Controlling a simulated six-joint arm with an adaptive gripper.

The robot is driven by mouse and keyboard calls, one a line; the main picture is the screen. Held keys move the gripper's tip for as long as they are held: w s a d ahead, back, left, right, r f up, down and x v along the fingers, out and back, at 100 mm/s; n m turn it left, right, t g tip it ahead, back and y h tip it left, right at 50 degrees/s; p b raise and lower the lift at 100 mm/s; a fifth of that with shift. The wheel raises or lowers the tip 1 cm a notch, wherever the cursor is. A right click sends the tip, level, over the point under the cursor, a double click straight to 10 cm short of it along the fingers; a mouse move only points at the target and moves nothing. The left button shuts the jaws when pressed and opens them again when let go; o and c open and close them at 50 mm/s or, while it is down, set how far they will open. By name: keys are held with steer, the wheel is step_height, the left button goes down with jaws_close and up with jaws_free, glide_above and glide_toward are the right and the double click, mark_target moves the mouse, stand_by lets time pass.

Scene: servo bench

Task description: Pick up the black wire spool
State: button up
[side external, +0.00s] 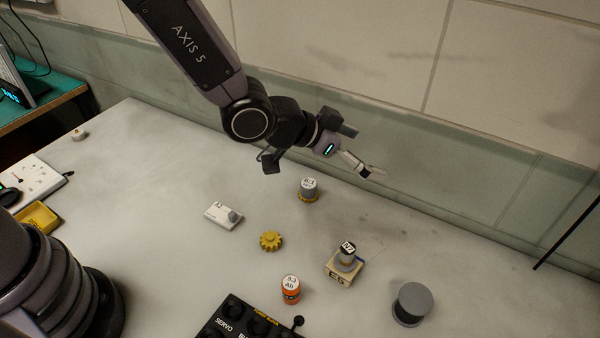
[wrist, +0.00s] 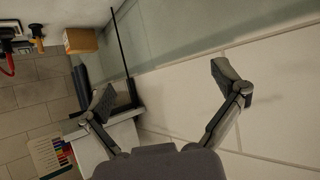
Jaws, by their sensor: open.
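I cannot make out a black wire spool for certain in either view. A small grey cylinder with a black-and-white top (side external: 347,252) stands on a cream block marked E5 (side external: 341,277) in the side view. A plain grey cylinder (side external: 411,304) stands to its right on the bench. My gripper (side external: 374,172) is above the far part of the bench, near the wall, apart from all these objects. In the wrist view my gripper (wrist: 163,76) has its two fingers spread wide, with only wall and nothing held between them.
On the bench (side external: 150,190) are a grey-and-yellow labelled cylinder (side external: 309,190), an orange cylinder (side external: 290,290), a yellow gear (side external: 271,240), a white device (side external: 224,215) and a black SERVO box (side external: 245,321). The tiled wall (side external: 500,70) runs behind. The wrist view shows a cardboard box (wrist: 80,40).

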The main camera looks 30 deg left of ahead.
mark_target(407, 298)
steer(key=s+d+f+m+h, duration=0.1)
steer(key=s+d+f, duration=0.1)
steer(key=f, duration=0.4)
steer(key=s+d+f+h, duration=0.1)
steer(key=s+d+f, duration=0.2)
steer(key=d+f, duration=0.2)
steer(key=s+d+f+m+g+h, duration=0.1)
steer(key=s+d+f, duration=0.2)
steer(key=f, duration=0.5)
steer(key=shift+d+f+m, duration=0.25)
steer(key=shift+d+m, duration=0.05)
steer(key=shift+d, duration=0.3)
steer(key=shift+f+x, duration=0.25)
steer(key=shift+x, duration=2.35)
steer(key=shift+s, duration=0.15)
steer(key=c, duration=1.3)
